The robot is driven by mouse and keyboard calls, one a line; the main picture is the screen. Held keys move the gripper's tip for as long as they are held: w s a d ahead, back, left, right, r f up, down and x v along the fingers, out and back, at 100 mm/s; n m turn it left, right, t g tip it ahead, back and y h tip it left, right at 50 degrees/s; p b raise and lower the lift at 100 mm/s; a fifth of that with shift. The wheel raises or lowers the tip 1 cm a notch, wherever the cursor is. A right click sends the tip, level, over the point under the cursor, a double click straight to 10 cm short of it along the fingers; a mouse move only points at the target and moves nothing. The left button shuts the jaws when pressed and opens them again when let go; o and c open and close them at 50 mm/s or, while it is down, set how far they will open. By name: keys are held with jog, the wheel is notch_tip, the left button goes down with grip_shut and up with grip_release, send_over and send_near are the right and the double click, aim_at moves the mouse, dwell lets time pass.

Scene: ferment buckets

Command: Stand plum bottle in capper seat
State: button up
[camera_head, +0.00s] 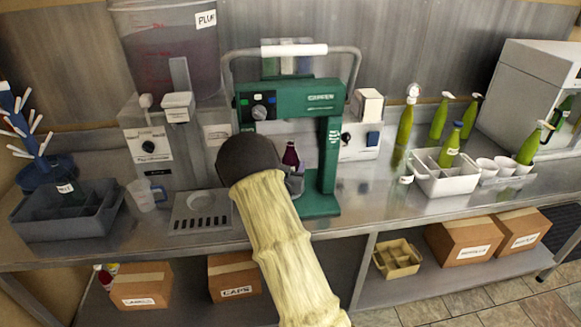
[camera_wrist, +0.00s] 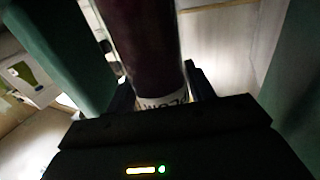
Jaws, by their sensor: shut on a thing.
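The plum bottle (camera_head: 291,156) is dark purple and upright within the green capper (camera_head: 303,101), its top showing just right of my arm's end. In the wrist view the dark bottle (camera_wrist: 148,50) stands between the jaws of my gripper (camera_wrist: 155,95), with part of a white label showing. My gripper is shut on the bottle. Green posts of the capper (camera_wrist: 65,50) rise on both sides. The capper seat and the bottle's base are hidden, so I cannot tell whether the base touches the seat.
A large plum bucket (camera_head: 170,45) stands behind left. A grey divided bin (camera_head: 67,212) sits at the left. A white crate (camera_head: 440,182) with a green bottle, white cups (camera_head: 497,166) and several green bottles stand to the right. Steel counter (camera_head: 365,205) right of the capper is clear.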

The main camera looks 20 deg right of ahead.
jog(key=shift+r, duration=0.1)
jog(key=o, duration=1.6)
jog(key=shift+s+a, duration=0.1)
jog(key=b+v, duration=0.3)
jog(key=v, duration=1.4)
jog(key=shift+s, duration=0.1)
